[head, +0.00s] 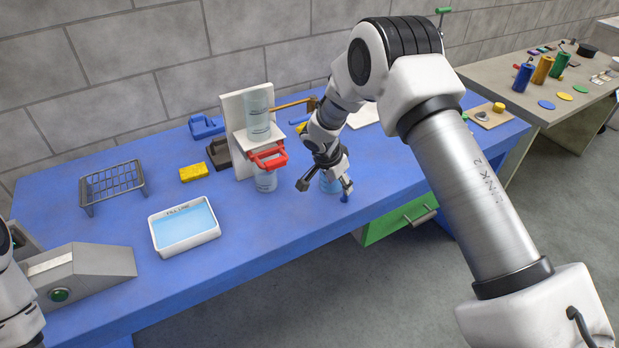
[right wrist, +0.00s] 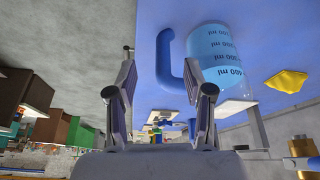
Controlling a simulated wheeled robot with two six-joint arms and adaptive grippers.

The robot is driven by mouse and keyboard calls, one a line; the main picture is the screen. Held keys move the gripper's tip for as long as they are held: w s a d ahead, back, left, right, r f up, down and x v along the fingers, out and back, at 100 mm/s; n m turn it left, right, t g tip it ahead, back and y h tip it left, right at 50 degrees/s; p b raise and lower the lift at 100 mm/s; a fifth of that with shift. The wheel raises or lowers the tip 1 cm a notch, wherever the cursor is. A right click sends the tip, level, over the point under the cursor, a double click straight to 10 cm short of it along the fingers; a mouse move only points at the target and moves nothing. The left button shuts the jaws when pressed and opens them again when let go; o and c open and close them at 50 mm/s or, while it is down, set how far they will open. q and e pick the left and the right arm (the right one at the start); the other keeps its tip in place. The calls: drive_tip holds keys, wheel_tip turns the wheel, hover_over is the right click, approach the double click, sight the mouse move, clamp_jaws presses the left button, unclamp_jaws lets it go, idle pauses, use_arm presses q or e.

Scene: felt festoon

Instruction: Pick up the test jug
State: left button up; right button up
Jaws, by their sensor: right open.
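The test jug (head: 329,184) is a clear, blue-tinted vessel on the blue table, mostly hidden behind my right gripper in the head view. In the right wrist view the jug (right wrist: 222,62) shows ml marks and a blue handle (right wrist: 168,60). My right gripper (head: 324,190) is open at the jug. In the wrist view the handle appears in line with the gap between its fingers, and the jug's body lies to the right. I cannot tell whether they touch. My left gripper is not in view; only part of my left arm shows at the left edge.
Left of the jug stands a white stand (head: 234,110) with a clear cylinder and red clamp (head: 268,157). A water tray (head: 157,238), wire rack (head: 84,195), yellow block (head: 193,172) and grey box with green button (head: 80,268) lie farther left. The table's front middle is clear.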

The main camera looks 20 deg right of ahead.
sight(345, 202)
drive_tip(key=shift+m, duration=0.3)
drive_tip(key=p+x, duration=0.1)
drive_tip(key=x, duration=0.1)
drive_tip(key=p+x, duration=0.1)
drive_tip(key=x, duration=0.1)
drive_tip(key=d+p+x, duration=0.1)
drive_tip(key=p+x, duration=0.1)
drive_tip(key=x, duration=0.1)
drive_tip(key=shift+w+d+r, duration=0.1)
drive_tip(key=shift+w+r, duration=0.05)
drive_tip(key=shift+w, duration=0.25)
drive_tip(key=shift+d, duration=0.15)
drive_tip(key=shift+w, duration=0.1)
clamp_jaws()
